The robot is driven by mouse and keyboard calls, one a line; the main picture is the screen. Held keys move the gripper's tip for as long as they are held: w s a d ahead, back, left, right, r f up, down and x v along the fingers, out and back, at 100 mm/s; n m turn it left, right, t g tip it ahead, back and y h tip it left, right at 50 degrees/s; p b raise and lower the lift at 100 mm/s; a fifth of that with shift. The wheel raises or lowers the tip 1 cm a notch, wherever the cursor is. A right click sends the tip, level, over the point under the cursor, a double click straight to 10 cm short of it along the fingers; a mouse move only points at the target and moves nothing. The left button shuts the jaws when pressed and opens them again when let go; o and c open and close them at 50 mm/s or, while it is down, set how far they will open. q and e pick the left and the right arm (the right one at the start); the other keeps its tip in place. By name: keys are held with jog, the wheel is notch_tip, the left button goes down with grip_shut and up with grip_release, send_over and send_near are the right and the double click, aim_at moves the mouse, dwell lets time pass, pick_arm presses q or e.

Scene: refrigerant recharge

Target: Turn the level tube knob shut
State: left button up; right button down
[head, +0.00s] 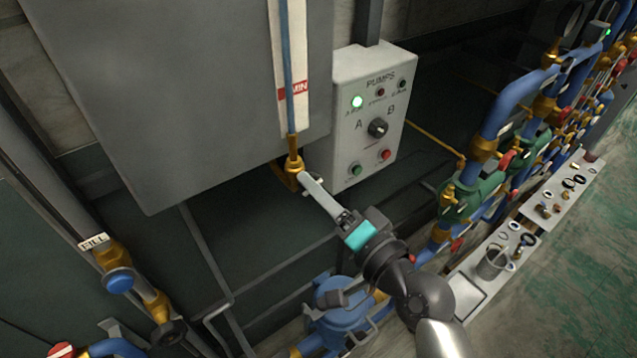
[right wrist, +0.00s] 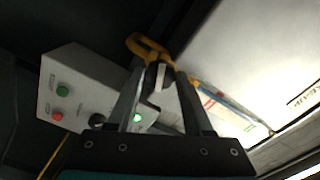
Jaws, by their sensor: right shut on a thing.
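The level tube (head: 288,75) is a thin blue tube running down a white strip with a red MIN mark on the grey tank. A brass valve fitting (head: 293,163) is at its lower end; brass piping also shows in the right wrist view (right wrist: 143,43). My right gripper (head: 305,178) reaches up from the lower right to this fitting. In the right wrist view its fingers (right wrist: 161,72) are shut on the small level tube knob, which is mostly hidden between the fingertips. My left gripper is not in view.
The PUMPS control box (head: 365,110) with a lit green lamp stands just right of the fitting. The grey tank (head: 180,90) hangs to the left. Blue pipes with brass and green valves (head: 480,190) run along the right, beside parts trays (head: 463,297).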

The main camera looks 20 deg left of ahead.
jog(key=shift+f, duration=0.1)
jog(key=shift+m, duration=0.3)
jog(key=m+p, duration=0.1)
jog(key=m, duration=0.1)
jog(key=shift+m+p, duration=0.4)
jog(key=shift+c, duration=2.1)
grip_release()
jog(key=v, duration=0.7)
jog(key=shift+b, duration=0.45)
